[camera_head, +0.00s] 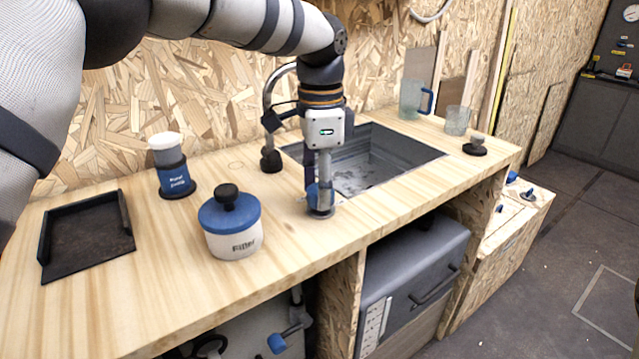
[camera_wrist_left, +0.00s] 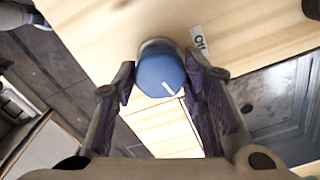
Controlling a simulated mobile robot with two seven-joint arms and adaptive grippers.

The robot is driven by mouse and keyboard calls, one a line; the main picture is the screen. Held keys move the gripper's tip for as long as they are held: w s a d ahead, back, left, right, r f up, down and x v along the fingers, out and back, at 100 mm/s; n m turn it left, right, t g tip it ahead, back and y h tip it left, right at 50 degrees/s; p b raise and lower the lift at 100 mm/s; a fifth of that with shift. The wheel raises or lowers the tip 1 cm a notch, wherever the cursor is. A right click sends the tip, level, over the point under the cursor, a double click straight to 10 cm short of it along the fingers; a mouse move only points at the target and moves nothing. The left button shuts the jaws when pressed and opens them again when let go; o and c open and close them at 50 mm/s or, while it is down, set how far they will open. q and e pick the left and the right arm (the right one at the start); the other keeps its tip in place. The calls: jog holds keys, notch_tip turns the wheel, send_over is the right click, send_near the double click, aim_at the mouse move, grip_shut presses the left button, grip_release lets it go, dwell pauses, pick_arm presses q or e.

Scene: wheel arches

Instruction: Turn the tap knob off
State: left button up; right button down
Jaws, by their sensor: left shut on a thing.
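The tap knob is blue with a white line and stands on the wooden counter in front of the sink. In the left wrist view the knob (camera_wrist_left: 158,74) sits between my fingers, with an "Off" label (camera_wrist_left: 199,42) on the wood to its upper right. Its white line points to the lower right, not at the label. My left gripper (camera_head: 320,190) points down and is shut on the knob, which it mostly hides in the head view. The tap (camera_head: 271,158) with its curved spout stands behind, partly hidden by my left arm. My right gripper is not in view.
The sink (camera_head: 385,160) lies just behind my left gripper. A blue-lidded filter jar (camera_head: 236,245), a blue-labelled container (camera_head: 174,180) and a black tray (camera_head: 85,235) stand to the left.

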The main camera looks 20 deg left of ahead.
pick_arm(q)
jog(key=n, duration=0.3)
jog(key=shift+n, duration=0.4)
jog(key=n, duration=0.3)
jog(key=shift+n+p, duration=0.3)
jog(key=n, duration=0.3)
jog(key=shift+n, duration=2.3)
jog(key=o, duration=1.2)
jog(key=shift+c, duration=0.2)
notch_tip(320, 180, up, 12)
